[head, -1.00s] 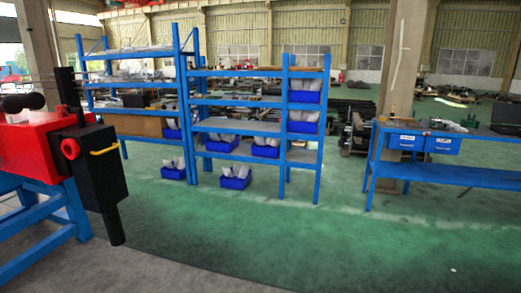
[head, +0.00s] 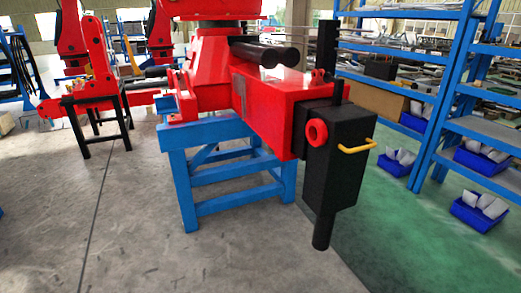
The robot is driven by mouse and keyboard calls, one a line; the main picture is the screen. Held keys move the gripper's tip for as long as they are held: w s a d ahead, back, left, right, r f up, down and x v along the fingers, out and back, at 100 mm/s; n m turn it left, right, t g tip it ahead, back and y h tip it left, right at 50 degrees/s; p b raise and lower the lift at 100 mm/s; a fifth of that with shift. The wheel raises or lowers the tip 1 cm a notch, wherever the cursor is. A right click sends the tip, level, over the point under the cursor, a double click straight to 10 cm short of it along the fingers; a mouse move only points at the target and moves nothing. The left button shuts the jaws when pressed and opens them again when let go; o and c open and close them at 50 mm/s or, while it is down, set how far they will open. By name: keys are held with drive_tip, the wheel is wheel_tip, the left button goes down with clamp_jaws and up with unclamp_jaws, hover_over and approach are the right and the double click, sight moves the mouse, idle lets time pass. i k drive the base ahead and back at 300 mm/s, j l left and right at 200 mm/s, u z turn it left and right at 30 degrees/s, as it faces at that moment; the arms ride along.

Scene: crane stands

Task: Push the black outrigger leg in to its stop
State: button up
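The black outrigger leg (head: 335,165) is an upright black box at the right end of the red crane beam (head: 268,105). A short dark section (head: 300,132) shows between the beam's end and the leg. The beam rests by a blue stand (head: 230,174). My gripper is not in view.
Blue shelves (head: 433,150) with blue bins (head: 478,210) stand at the right, behind the leg. Another red crane (head: 90,92) on black legs stands at the far left. Grey floor (head: 190,262) is clear in front, and green floor (head: 420,255) is clear at the right.

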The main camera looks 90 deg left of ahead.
sight(334, 135)
drive_tip(key=u, duration=1.7)
